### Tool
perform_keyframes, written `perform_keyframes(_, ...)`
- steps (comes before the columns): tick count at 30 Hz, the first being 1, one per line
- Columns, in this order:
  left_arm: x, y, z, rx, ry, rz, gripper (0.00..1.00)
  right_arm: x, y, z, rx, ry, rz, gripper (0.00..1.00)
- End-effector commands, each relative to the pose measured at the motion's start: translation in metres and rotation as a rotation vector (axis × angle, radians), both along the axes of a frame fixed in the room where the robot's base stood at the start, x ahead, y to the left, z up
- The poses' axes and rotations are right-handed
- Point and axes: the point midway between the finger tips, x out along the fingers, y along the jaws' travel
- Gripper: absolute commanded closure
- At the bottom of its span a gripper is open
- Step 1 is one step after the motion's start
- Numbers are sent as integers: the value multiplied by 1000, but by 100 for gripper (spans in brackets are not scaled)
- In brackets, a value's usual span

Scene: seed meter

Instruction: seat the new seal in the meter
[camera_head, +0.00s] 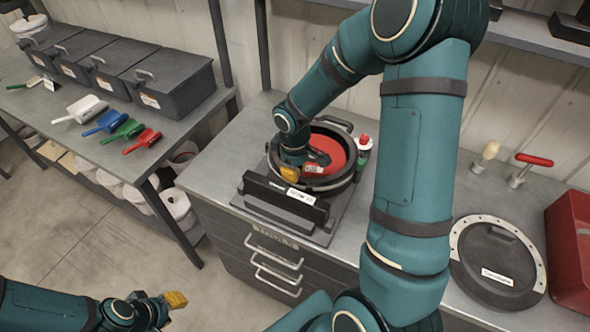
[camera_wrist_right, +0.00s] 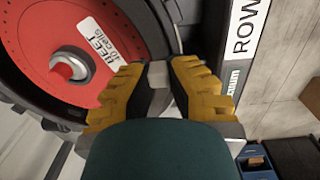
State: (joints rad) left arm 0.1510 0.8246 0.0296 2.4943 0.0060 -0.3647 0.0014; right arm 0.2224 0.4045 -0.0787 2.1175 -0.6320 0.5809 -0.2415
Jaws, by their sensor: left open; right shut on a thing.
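The meter (camera_head: 352,183) is a round black housing on the bench with a red disc (camera_head: 336,150) inside. In the right wrist view the red disc (camera_wrist_right: 40,25) has a hub and a label reading "BEET". My right gripper (camera_head: 289,163) reaches down at the meter's left side. Its yellow fingertips (camera_wrist_right: 158,85) are shut on a small pale grey piece (camera_wrist_right: 158,72) beside the disc. I cannot tell whether this piece belongs to the seal, and no separate seal is clearly visible. My left gripper (camera_head: 175,299) is open and empty, low over the floor, away from the bench.
A black labelled bar (camera_head: 262,192) stands along the meter's front. A round dark cover (camera_head: 500,290) with a pale rim lies to the right, near a red box (camera_head: 570,245) and a red-handled tool (camera_head: 533,160). Scoops (camera_head: 105,122) and grey bins (camera_head: 160,85) occupy the left bench.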

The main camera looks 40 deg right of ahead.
Motion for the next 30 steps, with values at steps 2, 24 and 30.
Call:
perform_keyframes(2,0,0,0,0,0,0,64,0,0,0,0,0,0,100)
perform_keyframes(24,0,0,-8,0,0,0,64,0,0,-8,0,0,0,100)
perform_keyframes(30,0,0,-9,0,0,0,64,0,0,-8,0,-1,0,100)
